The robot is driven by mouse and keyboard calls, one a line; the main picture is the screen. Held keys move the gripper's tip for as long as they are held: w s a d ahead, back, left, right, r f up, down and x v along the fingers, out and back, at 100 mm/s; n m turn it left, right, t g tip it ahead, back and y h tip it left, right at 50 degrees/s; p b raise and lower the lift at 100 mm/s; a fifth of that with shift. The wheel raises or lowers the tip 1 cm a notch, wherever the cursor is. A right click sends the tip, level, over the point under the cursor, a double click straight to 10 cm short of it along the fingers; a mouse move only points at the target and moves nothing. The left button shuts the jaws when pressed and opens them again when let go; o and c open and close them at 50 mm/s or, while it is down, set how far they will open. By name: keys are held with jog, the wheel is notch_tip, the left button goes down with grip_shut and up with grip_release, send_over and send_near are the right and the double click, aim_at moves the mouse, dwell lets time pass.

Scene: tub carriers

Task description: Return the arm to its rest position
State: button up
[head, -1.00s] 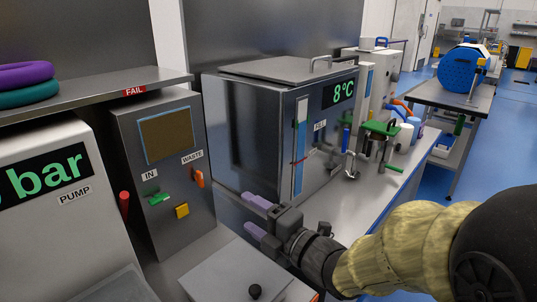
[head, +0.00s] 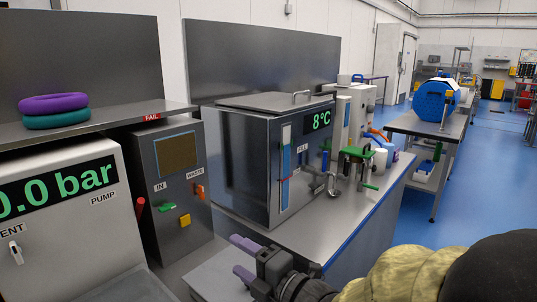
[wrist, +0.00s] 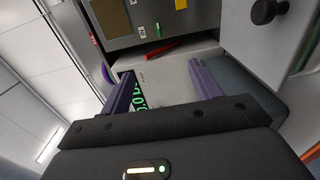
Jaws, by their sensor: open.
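My gripper (head: 240,257) is low in the head view, in front of the bench, with its two purple fingers apart and nothing between them. My arm, in a tan sleeve, comes in from the lower right. In the wrist view my gripper (wrist: 165,95) also shows spread fingers, with the pump's green display and a red handle beyond them. The fingers appear clear of the equipment.
A pump (head: 75,220) reading 0.0 bar and a grey control box (head: 172,190) stand at left. A steel bath (head: 255,165) reading 8°C stands on the bench (head: 330,235). Purple and teal rings (head: 54,103) lie on the shelf. Blue floor (head: 480,200) is open at right.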

jog(key=w+d+f+m+g+h, duration=0.1)
jog(key=d+f+m+g+h, duration=0.1)
jog(key=d+f+m+h, duration=1.2)
jog(key=s+d+f+m+g, duration=0.5)
jog(key=s+d+m+g, duration=0.15)
jog(key=s+m, duration=0.6)
notch_tip(320, 180, up, 25)
jog(key=w+m+p, duration=0.1)
jog(key=p, duration=2.4)
jog(key=shift+w+a, duration=0.3)
jog(key=shift+w, duration=0.05)
jog(key=shift+r+m+g, duration=0.1)
jog(key=shift+m+g, duration=0.15)
jog(key=shift+c, duration=0.4)
